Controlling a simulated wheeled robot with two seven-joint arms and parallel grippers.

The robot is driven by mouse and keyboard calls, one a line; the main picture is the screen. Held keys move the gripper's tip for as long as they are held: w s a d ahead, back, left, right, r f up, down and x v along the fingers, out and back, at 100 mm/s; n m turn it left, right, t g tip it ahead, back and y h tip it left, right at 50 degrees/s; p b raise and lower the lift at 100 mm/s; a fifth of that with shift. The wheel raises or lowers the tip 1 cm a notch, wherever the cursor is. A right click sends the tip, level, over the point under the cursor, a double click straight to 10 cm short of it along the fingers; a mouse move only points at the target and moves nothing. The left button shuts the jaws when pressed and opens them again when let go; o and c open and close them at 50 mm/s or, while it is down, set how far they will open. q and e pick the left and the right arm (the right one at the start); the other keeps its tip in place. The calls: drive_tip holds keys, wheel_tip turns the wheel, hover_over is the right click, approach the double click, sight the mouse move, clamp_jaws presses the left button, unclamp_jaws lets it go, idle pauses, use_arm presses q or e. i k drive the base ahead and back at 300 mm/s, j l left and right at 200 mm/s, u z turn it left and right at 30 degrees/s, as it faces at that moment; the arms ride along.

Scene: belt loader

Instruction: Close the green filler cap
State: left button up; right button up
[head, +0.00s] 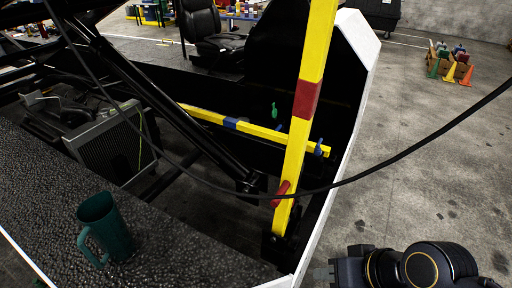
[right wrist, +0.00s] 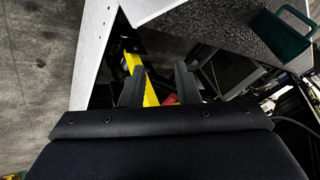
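A small green handle-like piece (head: 274,110) stands up beside the yellow bar inside the dark frame of the loader. It is small in the head view, and I cannot tell whether it is the filler cap or whether it is open or shut. My right gripper (right wrist: 158,82) is open and empty, with a gap between its two dark fingers. In the head view my right arm is at the bottom right, outside the loader's white edge and well apart from the green piece. My left gripper is not in view.
A dark green mug (head: 118,238) stands on the black textured deck (head: 45,205); it also shows in the wrist view (right wrist: 278,36). A yellow post (head: 312,65) with a red handle (head: 281,190) and a hanging black cable (head: 400,155) cross the space.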

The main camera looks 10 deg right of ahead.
sight(274, 111)
drive_tip(key=k, duration=0.35)
drive_tip(key=k+u, duration=0.35)
drive_tip(key=k+j+u, duration=0.15)
drive_tip(key=u, duration=0.2)
drive_tip(key=k+j+u, duration=0.2)
drive_tip(key=k+u, duration=0.15)
drive_tip(key=l+u, duration=1.55)
drive_tip(key=k+l, duration=0.25)
drive_tip(key=l, duration=0.35)
drive_tip(key=k+l, duration=0.2)
drive_tip(key=l, duration=0.45)
drive_tip(key=k+l, duration=0.25)
drive_tip(key=l, duration=0.35)
drive_tip(key=k+l, duration=0.2)
drive_tip(key=l, duration=0.4)
drive_tip(key=k+l, duration=0.25)
drive_tip(key=l, duration=0.4)
drive_tip(key=k+l, duration=0.2)
drive_tip(key=l, duration=0.4)
drive_tip(key=k+l, duration=0.25)
drive_tip(key=l, duration=0.4)
drive_tip(key=k+l, duration=0.25)
drive_tip(key=l, duration=0.35)
